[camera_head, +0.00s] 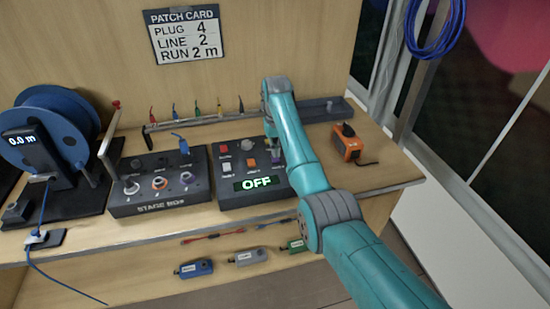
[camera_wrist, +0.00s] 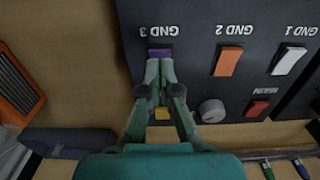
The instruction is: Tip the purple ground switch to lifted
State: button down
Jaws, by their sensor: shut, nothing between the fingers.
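The purple ground switch (camera_wrist: 159,52) sits by the label GND 3 on the dark control box (camera_head: 228,198). In the wrist view, which shows the box upside down, my gripper (camera_wrist: 159,66) has its fingertips together right at the switch's edge and covers part of it. I cannot tell whether the fingertips touch it or which way the switch is tipped. In the head view a bit of purple (camera_head: 277,157) shows beside my arm, and my gripper is mostly hidden there. The box's display (camera_head: 259,184) reads OFF.
An orange GND 2 switch (camera_wrist: 228,61) and a white GND 1 switch (camera_wrist: 289,60) stand beside the purple one. A grey knob (camera_wrist: 212,111) and a red MAIN switch (camera_wrist: 257,108) are close by. The stage box (camera_head: 160,205) is left; an orange device (camera_head: 346,145) is right.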

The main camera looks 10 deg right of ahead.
aim_at(276, 160)
jog(key=shift+f, duration=1.25)
dwell(0.7)
jog(key=shift+r, duration=3.55)
